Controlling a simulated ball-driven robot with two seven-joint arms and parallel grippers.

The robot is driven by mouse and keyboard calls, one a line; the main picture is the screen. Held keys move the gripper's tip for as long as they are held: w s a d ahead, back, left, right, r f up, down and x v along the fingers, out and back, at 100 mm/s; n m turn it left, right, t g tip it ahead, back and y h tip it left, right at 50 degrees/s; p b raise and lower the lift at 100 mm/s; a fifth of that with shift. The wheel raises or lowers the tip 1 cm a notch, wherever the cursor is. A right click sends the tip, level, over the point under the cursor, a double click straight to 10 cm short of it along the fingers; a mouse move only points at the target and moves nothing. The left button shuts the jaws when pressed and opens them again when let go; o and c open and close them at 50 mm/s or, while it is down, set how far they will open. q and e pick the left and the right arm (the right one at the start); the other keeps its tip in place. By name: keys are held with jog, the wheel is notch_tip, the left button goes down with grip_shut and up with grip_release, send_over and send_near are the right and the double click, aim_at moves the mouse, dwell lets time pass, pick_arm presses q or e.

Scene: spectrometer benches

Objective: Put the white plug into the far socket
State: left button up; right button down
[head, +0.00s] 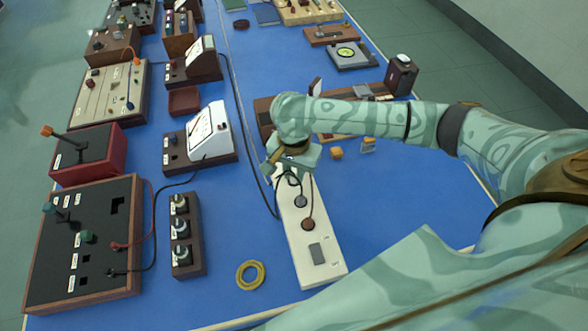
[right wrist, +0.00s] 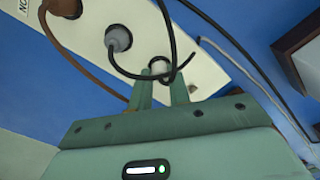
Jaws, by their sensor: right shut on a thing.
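My right gripper (head: 288,163) is over the far end of a long white socket strip (head: 328,266). In the right wrist view the gripper (right wrist: 162,88) is shut on a small whitish plug (right wrist: 160,67), with a black cable looping close by. The plug's tip and the socket under it are hidden, so I cannot tell whether it is seated. A grey plug (head: 299,200) and a brown plug (head: 307,224) stand in the strip nearer to me; the grey plug also shows in the right wrist view (right wrist: 118,38). My left gripper is out of view.
A yellow ring (head: 250,275) and a box with several knobs (head: 186,235) lie left of the strip. A dark cable (head: 240,115) runs along the blue bench. A black panel box (head: 85,245) stands far left.

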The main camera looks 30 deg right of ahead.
jog(key=c, duration=1.2)
grip_release()
jog(key=shift+c, duration=0.2)
jog(key=shift+r, duration=0.1)
notch_tip(320, 180, up, 16)
jog(key=p, duration=0.8)
jog(key=shift+p, duration=0.3)
jog(key=shift+r, duration=0.1)
